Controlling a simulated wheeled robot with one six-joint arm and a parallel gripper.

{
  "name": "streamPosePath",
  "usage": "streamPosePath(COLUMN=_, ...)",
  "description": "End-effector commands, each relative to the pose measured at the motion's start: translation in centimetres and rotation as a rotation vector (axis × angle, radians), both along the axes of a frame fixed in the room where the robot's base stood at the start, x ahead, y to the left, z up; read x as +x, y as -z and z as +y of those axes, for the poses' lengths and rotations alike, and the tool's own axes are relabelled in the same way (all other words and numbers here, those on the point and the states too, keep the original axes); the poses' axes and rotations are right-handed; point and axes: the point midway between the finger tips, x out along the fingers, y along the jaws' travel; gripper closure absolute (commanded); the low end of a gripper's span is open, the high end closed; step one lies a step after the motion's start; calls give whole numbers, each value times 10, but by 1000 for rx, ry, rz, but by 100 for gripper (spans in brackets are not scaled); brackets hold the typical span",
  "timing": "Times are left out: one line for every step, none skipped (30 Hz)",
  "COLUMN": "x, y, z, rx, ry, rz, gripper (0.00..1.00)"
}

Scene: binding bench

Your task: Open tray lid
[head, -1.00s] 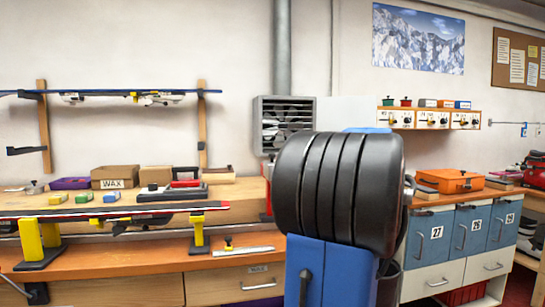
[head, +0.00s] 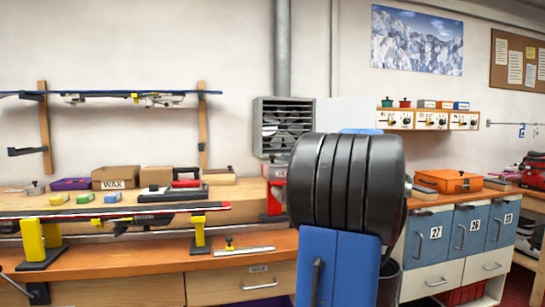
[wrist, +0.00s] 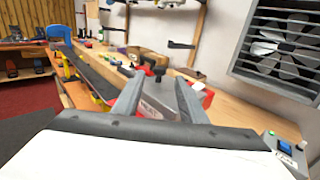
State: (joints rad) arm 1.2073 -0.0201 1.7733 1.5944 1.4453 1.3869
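In the wrist view, a grey box-like unit with a grey top and dark lettering (wrist: 152,104) sits on the bench close ahead, with a black knob or handle (wrist: 155,70) above it and red parts at its right. I cannot tell for sure that this grey top is the tray lid. My gripper (wrist: 158,92) shows as two grey fingers spread apart, on either side of the unit in the picture. Nothing is seen held, and contact cannot be told. In the head view my arm hides the gripper; part of a red and grey unit (head: 274,184) shows just left of it.
A fan heater (head: 283,127) hangs on the wall above the bench (head: 130,255); it is near at right in the wrist view (wrist: 284,48). A ski in a yellow vise (head: 33,240), wax blocks and boxes (head: 115,178) lie left. An orange case (head: 448,181) stands on the right cabinet.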

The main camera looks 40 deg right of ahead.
Motion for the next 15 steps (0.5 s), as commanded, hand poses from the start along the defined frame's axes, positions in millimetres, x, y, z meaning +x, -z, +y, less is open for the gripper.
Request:
streamPosePath(x=8, y=0, z=2, rx=0, ry=-2, rz=0, gripper=62)
streamPosePath(x=13, y=0, z=4, rx=0, ry=-3, rz=0, gripper=62)
streamPosePath(x=19, y=0, z=5, rx=0, ry=-3, rz=0, gripper=62)
streamPosePath(x=24, y=0, z=6, rx=0, ry=-2, rz=1, gripper=62)
streamPosePath(x=28, y=0, z=7, rx=0, ry=-3, rz=0, gripper=62)
streamPosePath(x=34, y=0, z=9, rx=0, ry=-4, rz=0, gripper=62)
streamPosePath(x=39, y=0, z=10, rx=0, ry=-2, rz=0, gripper=62)
streamPosePath(x=43, y=0, z=11, rx=0, ry=-3, rz=0, gripper=62)
streamPosePath(x=49, y=0, z=12, rx=0, ry=-3, rz=0, gripper=62)
streamPosePath(x=53, y=0, z=13, rx=1, ry=-2, rz=0, gripper=62)
streamPosePath(x=57, y=0, z=14, rx=1, ry=-2, rz=0, gripper=62)
streamPosePath(x=62, y=1, z=15, rx=1, ry=-3, rz=0, gripper=62)
streamPosePath(x=66, y=0, z=16, rx=1, ry=-3, rz=0, gripper=62)
streamPosePath(x=69, y=0, z=17, rx=1, ry=-2, rz=0, gripper=62)
streamPosePath(x=72, y=0, z=17, rx=0, ry=-1, rz=0, gripper=62)
